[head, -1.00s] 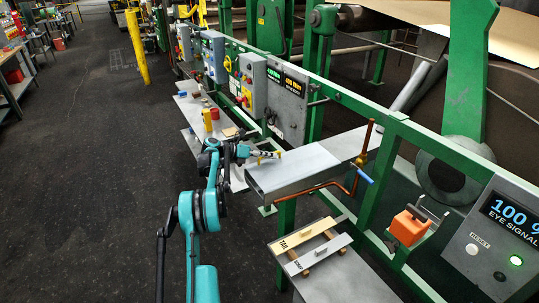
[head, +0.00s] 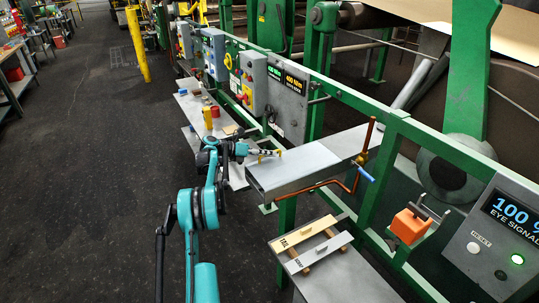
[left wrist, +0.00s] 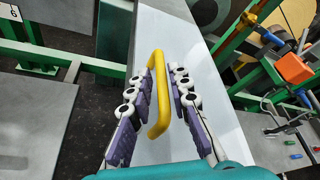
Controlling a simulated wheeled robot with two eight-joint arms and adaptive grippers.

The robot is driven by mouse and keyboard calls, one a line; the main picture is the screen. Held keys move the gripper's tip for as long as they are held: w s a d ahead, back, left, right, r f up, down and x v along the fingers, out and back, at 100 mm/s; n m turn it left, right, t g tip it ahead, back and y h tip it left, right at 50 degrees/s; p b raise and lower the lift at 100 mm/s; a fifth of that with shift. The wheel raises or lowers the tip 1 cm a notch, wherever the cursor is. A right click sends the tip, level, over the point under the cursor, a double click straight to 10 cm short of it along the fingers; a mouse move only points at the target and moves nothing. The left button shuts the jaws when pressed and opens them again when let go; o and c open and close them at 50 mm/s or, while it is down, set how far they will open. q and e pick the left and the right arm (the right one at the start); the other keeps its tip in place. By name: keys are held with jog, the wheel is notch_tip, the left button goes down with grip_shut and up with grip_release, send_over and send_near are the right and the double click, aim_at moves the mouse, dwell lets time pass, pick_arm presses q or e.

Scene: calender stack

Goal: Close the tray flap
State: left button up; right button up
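The grey metal tray (head: 310,172) juts out from the green frame, with a flat top and an open, hollow end facing the front. A yellow handle (head: 279,153) stands on its flat grey top panel, which looks like the flap; I cannot tell where it hinges. My left gripper (head: 262,154) reaches in from the left at the handle. In the left wrist view, its two purple-padded fingers (left wrist: 163,75) stand on either side of the yellow handle (left wrist: 158,105). Gaps show beside the handle, so the fingers are open around it. My right gripper is in neither view.
A copper pipe with a blue-handled valve (head: 365,174) runs beside the tray's right side. A lower shelf (head: 345,280) holds wooden and grey bars. An orange block (head: 409,226) and a control panel (head: 495,240) are at right. The dark floor at left is free.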

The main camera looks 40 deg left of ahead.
pick_arm(q)
jog(key=v, duration=1.1)
jog(key=shift+s, duration=0.15)
